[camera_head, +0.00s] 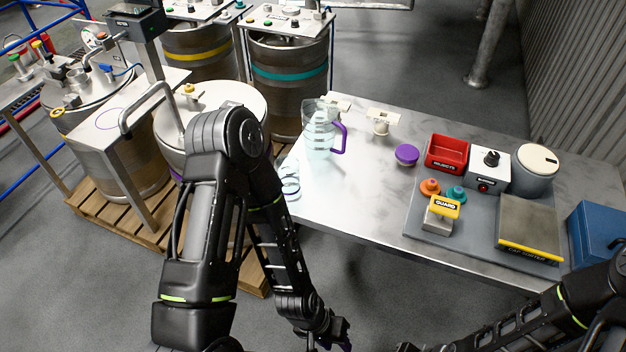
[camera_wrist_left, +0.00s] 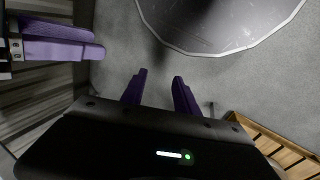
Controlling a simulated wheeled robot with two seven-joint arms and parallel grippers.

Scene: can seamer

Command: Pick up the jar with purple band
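A clear jug (camera_head: 319,128) with a purple handle stands at the left end of the steel table in the head view. Another clear ringed piece (camera_head: 291,180) shows at the table's left edge, partly behind my left arm. My left gripper (camera_head: 335,338) hangs low at the bottom of the head view, well away from the jug. In the left wrist view its purple fingers (camera_wrist_left: 158,90) are apart with nothing between them. Purple fingers of my right gripper (camera_wrist_left: 62,42) show at the left there; their gap is unclear.
Drums stand on a wooden pallet (camera_head: 130,222) at left. Floor is clear before the table.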

